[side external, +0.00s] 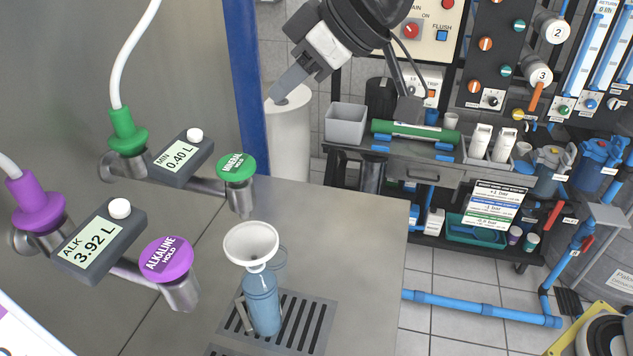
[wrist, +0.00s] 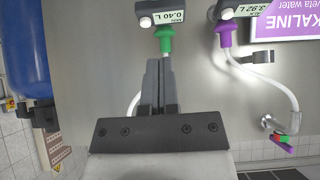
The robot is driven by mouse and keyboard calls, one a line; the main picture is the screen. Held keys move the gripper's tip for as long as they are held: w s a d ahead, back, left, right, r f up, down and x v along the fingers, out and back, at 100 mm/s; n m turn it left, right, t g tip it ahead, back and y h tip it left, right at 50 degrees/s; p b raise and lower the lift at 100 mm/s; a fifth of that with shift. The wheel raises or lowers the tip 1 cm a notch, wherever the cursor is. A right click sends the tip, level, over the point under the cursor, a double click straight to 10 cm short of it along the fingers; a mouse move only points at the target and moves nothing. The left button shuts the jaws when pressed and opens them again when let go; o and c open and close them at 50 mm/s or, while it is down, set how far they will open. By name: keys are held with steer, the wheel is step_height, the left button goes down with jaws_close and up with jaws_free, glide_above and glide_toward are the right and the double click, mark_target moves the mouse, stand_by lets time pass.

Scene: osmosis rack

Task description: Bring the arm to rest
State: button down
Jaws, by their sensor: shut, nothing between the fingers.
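My gripper (side external: 277,95) is up in the air at the top of the side view, above and behind the steel counter (side external: 355,225). Its fingers are together with nothing between them. In the wrist view the closed fingers (wrist: 160,66) point toward the green-collared tap and the 0.40 L meter (wrist: 162,16). A blue bottle (side external: 262,302) stands upright on the drain grate (side external: 310,312), with a white funnel (side external: 251,244) in its top. My gripper is well apart from both.
The green mineral knob (side external: 236,168), purple alkaline knob (side external: 167,258) and their meters stick out at the left. A blue post (side external: 247,80) and white cylinder (side external: 290,135) stand near my gripper. A cluttered bench (side external: 400,150) is behind. The counter's right part is clear.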

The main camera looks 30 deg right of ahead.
steer(key=d+f+m+g+h, duration=0.1)
steer(key=d+f+m+h, duration=0.35)
steer(key=d+f, duration=1.15)
steer(key=s+d+f+m+g+h, duration=0.2)
steer(key=s+d+f+m, duration=0.2)
steer(key=s+d+f, duration=0.6)
steer(key=d+f, duration=0.3)
steer(key=d, duration=0.1)
steer(key=shift+g, duration=0.4)
steer(key=shift+m, duration=0.25)
